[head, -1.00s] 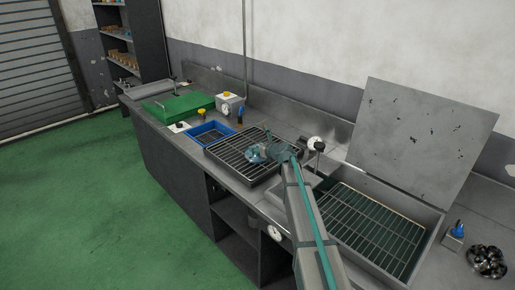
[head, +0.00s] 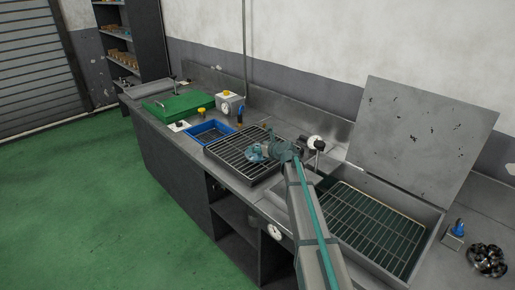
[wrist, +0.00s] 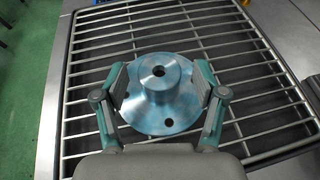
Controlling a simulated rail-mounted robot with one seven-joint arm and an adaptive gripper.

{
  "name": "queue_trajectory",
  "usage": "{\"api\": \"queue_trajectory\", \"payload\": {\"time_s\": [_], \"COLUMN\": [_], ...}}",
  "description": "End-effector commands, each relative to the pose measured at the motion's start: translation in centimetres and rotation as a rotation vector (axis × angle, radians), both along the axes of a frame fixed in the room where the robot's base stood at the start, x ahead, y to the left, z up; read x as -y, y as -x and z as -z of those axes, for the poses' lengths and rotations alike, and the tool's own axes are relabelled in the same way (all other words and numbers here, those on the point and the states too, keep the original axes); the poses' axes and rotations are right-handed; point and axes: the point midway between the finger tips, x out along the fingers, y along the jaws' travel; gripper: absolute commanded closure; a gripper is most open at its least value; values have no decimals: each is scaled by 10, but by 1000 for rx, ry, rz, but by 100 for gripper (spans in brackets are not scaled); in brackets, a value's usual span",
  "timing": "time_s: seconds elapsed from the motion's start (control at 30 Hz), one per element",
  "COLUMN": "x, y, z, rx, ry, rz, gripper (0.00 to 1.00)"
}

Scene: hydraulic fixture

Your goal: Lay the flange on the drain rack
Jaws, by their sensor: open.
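The flange (wrist: 162,94) is a blue-tinted metal disc with a raised hub and a centre bore. In the wrist view it lies hub up over the bars of the drain rack (wrist: 230,35). My gripper (wrist: 160,85) is open, with one finger on each side of the hub and a small gap at each side. In the head view the flange (head: 257,153) shows as a small blue shape over the drain rack (head: 233,157), at the end of my arm. My gripper (head: 270,151) partly hides it there.
A washer basin (head: 380,235) with a grate and raised lid (head: 425,125) stands at the right. A black knob on a post (head: 319,146) stands close to my arm.

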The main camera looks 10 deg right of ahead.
Motion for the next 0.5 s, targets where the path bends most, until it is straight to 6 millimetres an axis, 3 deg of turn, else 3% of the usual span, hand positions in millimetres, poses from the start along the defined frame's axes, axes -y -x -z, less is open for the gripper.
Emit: {"api": "queue_trajectory", "payload": {"time_s": [0.2,0.5], "x": [15,32], "y": [41,80], "z": [-15,-34], "rx": [1,1], "ry": [1,0], "rz": [1,0], "gripper": [29,29]}}
